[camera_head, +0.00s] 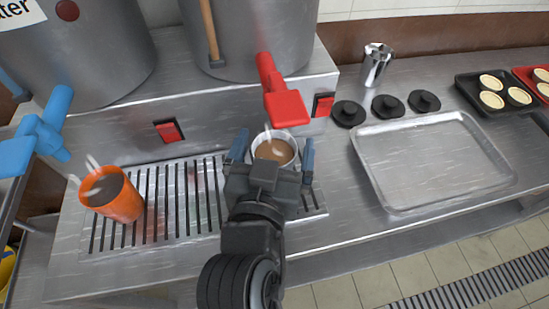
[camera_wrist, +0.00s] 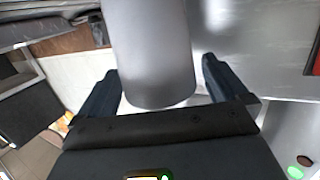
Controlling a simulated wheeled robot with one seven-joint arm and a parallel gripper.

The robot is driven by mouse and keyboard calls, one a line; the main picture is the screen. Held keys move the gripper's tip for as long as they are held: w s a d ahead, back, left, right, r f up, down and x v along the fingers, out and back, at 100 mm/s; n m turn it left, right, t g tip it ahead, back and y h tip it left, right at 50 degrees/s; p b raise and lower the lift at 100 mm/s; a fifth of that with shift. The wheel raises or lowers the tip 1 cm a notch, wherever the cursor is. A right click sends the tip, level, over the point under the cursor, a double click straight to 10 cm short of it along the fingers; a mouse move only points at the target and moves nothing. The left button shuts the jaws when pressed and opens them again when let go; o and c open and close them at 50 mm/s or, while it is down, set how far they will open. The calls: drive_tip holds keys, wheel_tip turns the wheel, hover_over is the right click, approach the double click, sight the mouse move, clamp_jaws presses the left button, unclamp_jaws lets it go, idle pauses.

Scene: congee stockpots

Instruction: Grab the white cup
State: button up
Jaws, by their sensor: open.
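The white cup (camera_head: 275,137), holding a brown drink, stands on the slotted drip grate under the red tap (camera_head: 287,106). My gripper (camera_head: 272,158) is open, with one finger on each side of the cup in the head view. In the wrist view my gripper (camera_wrist: 162,85) has its two dark fingers apart, and the pale cup wall (camera_wrist: 150,55) shows between them. A clear gap shows at the right finger; I cannot tell whether the left one touches. The gripper hides the cup's lower part in the head view.
An orange cup (camera_head: 112,196) stands at the grate's left end, near a blue tap (camera_head: 48,128). Large metal stockpots (camera_head: 262,35) stand behind. To the right are an empty metal tray (camera_head: 430,160), several black lids (camera_head: 388,106) and a steel cup (camera_head: 376,64).

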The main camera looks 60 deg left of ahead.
drive_tip(key=shift+c, duration=0.5)
drive_tip(key=c, duration=1.1)
drive_tip(key=shift+r, duration=0.1)
drive_tip(key=shift+r, duration=1.55)
drive_tip(key=f+b+v, duration=0.1)
drive_tip(key=v, duration=0.5)
drive_tip(key=b+v, duration=0.1)
drive_tip(key=v, duration=0.5)
drive_tip(key=f+v, duration=0.1)
drive_tip(key=v, duration=0.4)
drive_tip(key=shift+s+d+f+b, duration=0.2)
drive_tip(key=shift+s+d+b, duration=0.1)
drive_tip(key=shift+d+b, duration=0.15)
